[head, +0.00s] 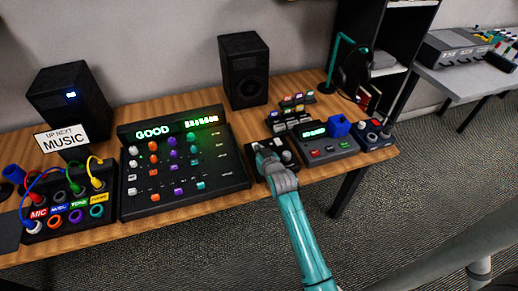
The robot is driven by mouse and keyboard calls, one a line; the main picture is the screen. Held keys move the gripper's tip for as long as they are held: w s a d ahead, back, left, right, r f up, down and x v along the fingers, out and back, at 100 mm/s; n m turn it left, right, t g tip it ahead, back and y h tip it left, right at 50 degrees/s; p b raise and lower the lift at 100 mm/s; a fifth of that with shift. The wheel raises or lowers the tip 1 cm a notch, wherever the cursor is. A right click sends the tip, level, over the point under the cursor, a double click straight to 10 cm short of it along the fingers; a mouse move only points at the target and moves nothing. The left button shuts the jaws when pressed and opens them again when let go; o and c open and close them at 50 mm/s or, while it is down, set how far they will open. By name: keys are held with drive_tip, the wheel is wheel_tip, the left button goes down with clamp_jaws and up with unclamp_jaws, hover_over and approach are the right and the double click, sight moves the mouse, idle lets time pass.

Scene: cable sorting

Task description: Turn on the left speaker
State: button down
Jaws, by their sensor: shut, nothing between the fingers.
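The left speaker (69,105) is a black box at the back left of the desk, with a small blue light lit on its front. The right speaker (244,72) is a similar black box at the back middle, with no lit light visible. My gripper (260,151) is shut and empty, in front of the right speaker and far to the right of the left speaker. It is over or against a small black box with pale knobs (285,155), partly hiding it. I cannot tell if they touch.
A mixer (185,192) reading "GOOD" fills the desk middle. A jack box (70,222) with coloured cables and an "UP NEXT MUSIC" sign (62,137) stand at left. Small devices (325,143) and a headphone stand (333,70) are at right. Open floor lies in front.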

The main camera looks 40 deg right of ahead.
drive_tip(key=shift+r, duration=0.75)
